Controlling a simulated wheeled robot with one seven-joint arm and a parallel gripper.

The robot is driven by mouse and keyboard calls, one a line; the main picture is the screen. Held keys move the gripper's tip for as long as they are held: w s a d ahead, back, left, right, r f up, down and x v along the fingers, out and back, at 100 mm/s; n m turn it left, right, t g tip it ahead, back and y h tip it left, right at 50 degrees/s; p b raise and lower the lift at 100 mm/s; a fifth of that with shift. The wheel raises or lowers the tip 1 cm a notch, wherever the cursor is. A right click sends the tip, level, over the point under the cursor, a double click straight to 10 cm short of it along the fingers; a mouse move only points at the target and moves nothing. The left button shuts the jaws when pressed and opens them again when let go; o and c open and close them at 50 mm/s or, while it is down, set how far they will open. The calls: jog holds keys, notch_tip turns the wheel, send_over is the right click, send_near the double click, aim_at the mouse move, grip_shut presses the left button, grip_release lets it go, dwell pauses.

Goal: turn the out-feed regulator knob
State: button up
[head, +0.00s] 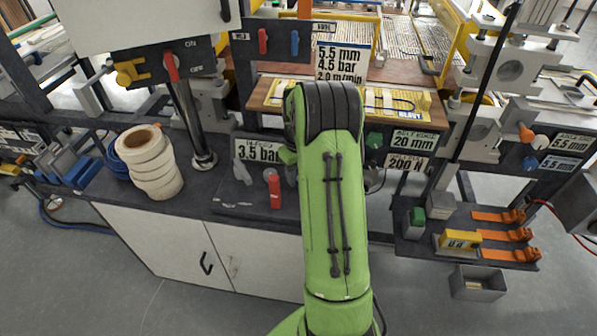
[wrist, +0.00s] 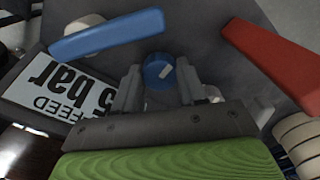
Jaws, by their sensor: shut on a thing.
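In the wrist view a round blue knob (wrist: 154,70) with a white pointer mark sits on a dark grey panel. My gripper (wrist: 160,82) is around it, one grey finger on each side, shut on the knob. The pointer mark slants up to the right. A white label (wrist: 58,90) beside it stands upside down and partly cut off; "FEED" and "5 bar" can be read. In the head view my green arm hides the knob and my fingertips. A "3.5 bar" sign (head: 258,150) shows just left of the arm; its upper line is too small to read.
A blue handle (wrist: 108,34) and a red handle (wrist: 275,60) flank the knob in the wrist view. White rolls (head: 150,162) stand on the bench at left. A red handle (head: 273,188) stands near my arm. Orange clamps (head: 505,235) lie at right.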

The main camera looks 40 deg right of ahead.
jog(key=shift+m+p, duration=0.3)
jog(key=shift+m, duration=2)
jog(key=o, duration=1.1)
jog(key=shift+c, duration=0.2)
notch_tip(320, 180, up, 16)
jog(key=p, duration=0.3)
jog(key=shift+f, duration=0.15)
